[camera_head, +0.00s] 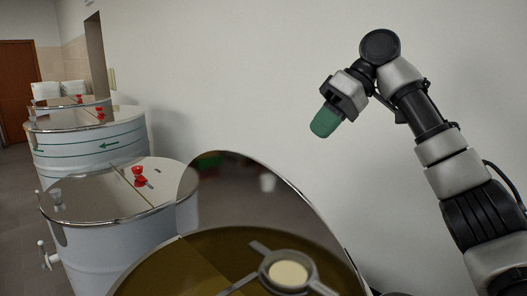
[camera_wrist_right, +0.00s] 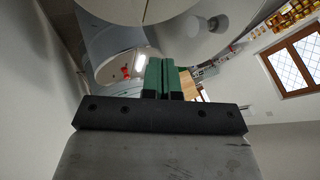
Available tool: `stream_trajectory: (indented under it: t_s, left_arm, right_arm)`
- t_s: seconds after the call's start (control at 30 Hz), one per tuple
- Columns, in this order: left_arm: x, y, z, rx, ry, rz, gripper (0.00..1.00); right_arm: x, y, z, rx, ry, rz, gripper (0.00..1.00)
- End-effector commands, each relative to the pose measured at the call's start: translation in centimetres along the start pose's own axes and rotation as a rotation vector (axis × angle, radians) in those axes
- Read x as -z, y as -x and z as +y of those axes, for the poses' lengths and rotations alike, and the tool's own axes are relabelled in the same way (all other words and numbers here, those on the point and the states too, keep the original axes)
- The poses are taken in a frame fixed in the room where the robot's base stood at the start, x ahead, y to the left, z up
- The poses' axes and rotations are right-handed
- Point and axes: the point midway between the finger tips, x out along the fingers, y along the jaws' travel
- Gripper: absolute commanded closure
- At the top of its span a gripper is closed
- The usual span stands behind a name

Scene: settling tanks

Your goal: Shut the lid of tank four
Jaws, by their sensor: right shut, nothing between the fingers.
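The nearest tank stands at the bottom of the head view. Its shiny metal lid (camera_head: 240,195) is raised, tilted up on edge, with a curved rim. Below it the tank is open, showing brownish contents (camera_head: 180,262) and a grey hub with arms (camera_head: 288,272). I see no number on this tank. My right gripper (camera_head: 325,122) is up at the upper right, in front of the wall, with green fingertips shut and empty. It is apart from the lid, above and to its right. Its fingers also show together in the right wrist view (camera_wrist_right: 161,78). My left gripper is out of view.
Another tank with a closed metal top (camera_head: 100,190) and a red knob (camera_head: 138,176) stands behind to the left. More tanks (camera_head: 90,140) stand farther back. A pale wall (camera_head: 260,80) runs along the right side. Windows (camera_wrist_right: 295,65) show in the right wrist view.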

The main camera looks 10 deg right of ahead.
Motion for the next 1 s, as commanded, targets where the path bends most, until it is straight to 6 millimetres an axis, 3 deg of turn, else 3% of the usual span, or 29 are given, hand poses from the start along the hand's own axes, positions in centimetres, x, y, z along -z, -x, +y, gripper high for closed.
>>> stream_trajectory:
  t_s: [0.17, 0.37, 0.57, 0.7, 0.87, 1.0]
  left_arm:
    - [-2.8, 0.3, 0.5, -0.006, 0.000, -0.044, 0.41]
    - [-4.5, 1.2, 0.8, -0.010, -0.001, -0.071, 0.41]
    - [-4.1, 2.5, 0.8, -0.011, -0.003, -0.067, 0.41]
    - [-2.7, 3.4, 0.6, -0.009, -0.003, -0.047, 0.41]
    - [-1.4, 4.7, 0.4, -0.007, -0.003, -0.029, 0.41]
    - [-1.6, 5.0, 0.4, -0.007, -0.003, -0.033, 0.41]
  right_arm:
    - [0.0, -0.4, 0.0, 0.000, 0.001, -0.001, 1.00]
    - [0.1, -3.1, 0.0, -0.001, 0.000, -0.005, 1.00]
    - [0.1, -7.4, -0.1, 0.001, -0.001, -0.006, 1.00]
    - [0.1, -10.2, -0.1, 0.001, 0.000, -0.005, 1.00]
    - [0.2, -11.0, -2.5, 0.000, 0.001, -0.001, 1.00]
    - [0.1, -11.6, -3.4, 0.000, 0.000, 0.000, 1.00]
